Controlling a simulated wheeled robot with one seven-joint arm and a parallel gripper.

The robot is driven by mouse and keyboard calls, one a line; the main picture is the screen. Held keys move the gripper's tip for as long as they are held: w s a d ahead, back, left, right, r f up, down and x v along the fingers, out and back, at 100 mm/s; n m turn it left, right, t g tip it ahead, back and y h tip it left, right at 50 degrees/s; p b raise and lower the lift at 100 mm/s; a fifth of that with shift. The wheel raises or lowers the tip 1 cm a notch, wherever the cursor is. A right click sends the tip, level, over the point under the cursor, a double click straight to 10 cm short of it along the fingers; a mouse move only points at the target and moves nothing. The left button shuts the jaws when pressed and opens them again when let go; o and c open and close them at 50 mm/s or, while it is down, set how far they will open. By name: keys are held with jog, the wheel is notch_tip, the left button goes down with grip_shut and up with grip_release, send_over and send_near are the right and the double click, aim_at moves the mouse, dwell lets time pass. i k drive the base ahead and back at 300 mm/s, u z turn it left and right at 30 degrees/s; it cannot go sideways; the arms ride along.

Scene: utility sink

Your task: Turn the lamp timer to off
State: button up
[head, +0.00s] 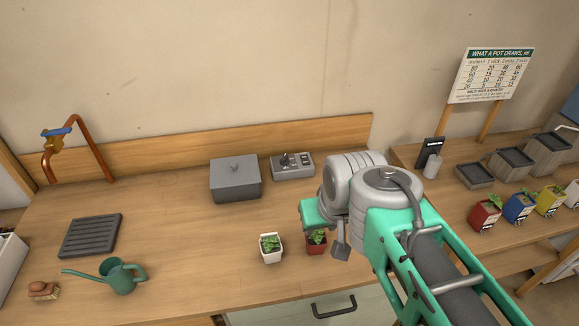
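A grey control box with a dark knob and small switches, which looks like the lamp timer (293,171), stands at the back of the wooden counter against the backboard. Its dial setting is too small to read. My arm reaches in from the lower right. My gripper (338,245) is near the front middle of the counter, in front of and to the right of the timer, apart from it. My own arm links hide most of it, and its finger opening does not show.
A grey lidded box (235,180) stands left of the timer. Potted plants in a white pot (271,254) and a red pot (316,245) stand close to my gripper. A watering can (122,277), drain tray (90,236) and brush (43,291) lie left. The counter's middle is clear.

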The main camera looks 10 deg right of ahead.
aim_at(284, 161)
jog(key=k, duration=0.25)
jog(key=u, duration=1.4)
jog(key=k, duration=0.85)
jog(key=z, duration=1.35)
jog(key=i, duration=1)
